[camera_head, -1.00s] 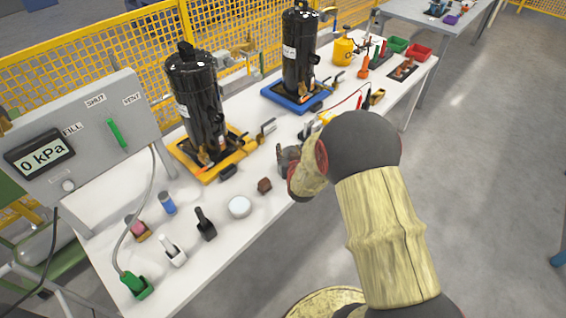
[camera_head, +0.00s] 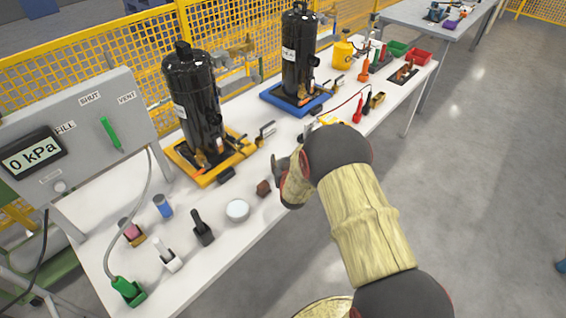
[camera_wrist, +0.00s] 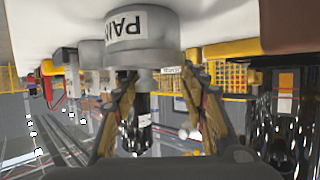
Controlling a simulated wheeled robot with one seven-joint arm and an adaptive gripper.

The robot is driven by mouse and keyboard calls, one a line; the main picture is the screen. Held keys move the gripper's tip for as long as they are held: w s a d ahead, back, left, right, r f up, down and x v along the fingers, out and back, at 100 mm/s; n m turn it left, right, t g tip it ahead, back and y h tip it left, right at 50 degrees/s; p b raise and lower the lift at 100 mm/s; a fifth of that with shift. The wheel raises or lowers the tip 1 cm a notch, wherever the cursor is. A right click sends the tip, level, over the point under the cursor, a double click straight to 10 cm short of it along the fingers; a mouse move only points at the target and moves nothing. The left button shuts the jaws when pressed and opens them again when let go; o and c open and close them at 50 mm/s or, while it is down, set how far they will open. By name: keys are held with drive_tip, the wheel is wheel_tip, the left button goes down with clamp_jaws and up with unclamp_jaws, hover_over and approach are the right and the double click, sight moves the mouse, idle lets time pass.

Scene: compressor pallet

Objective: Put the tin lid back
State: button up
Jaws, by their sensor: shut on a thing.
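My gripper (camera_head: 291,172) is over the front edge of the white table in the head view, partly hidden by my wrist. In the wrist view its two fingers (camera_wrist: 163,82) stand on either side of a grey stem. I take the grey piece in the grip as the tin lid (camera_wrist: 125,57); it also shows at the gripper's tip in the head view (camera_head: 281,164). A grey round body lettered "PAIN" (camera_wrist: 141,24) adjoins it; I cannot tell whether that is one piece with it. A short round white-topped thing (camera_head: 237,209), possibly the tin, sits on the table.
A brown block (camera_head: 263,187) is between my gripper and the white round thing. Black and white handled tools (camera_head: 203,230) and a blue can (camera_head: 162,206) stand to the left. Two black compressors (camera_head: 192,100) on trays stand behind. A gauge panel (camera_head: 85,120) is at left.

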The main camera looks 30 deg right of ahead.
drive_tip(key=shift+f, duration=0.15)
drive_tip(key=o, duration=1.1)
drive_tip(key=shift+c, duration=0.2)
drive_tip(key=shift+o, duration=0.4)
